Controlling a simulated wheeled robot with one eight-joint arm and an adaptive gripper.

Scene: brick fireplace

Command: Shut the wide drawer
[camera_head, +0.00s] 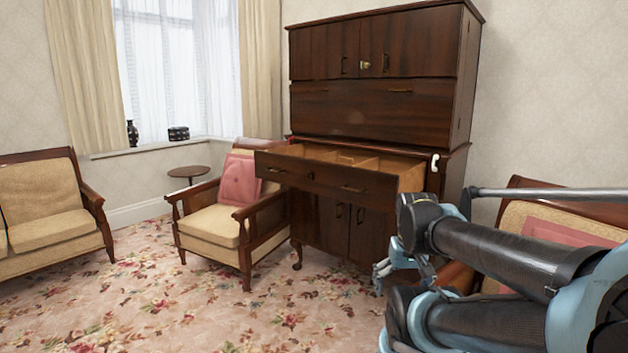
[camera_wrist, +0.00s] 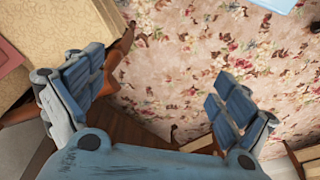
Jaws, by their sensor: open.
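The wide drawer (camera_head: 328,179) stands pulled out from the dark wooden cabinet (camera_head: 340,113). Its front carries two small handles, and its open top shows a pale interior with dividers. My gripper (camera_head: 384,271) is in front of the cabinet's right part, lower than the drawer and apart from its front in the picture. In the wrist view my gripper (camera_wrist: 156,95) has its two fingers wide apart with only carpet between them. The drawer cannot be made out for certain in the wrist view.
An armchair (camera_head: 216,222) with a pink cushion stands close to the drawer's left end. Another chair (camera_head: 515,217) is at the right, partly behind my arm. A sofa (camera_head: 50,212) is at far left. Flowered carpet (camera_head: 215,310) lies clear in front.

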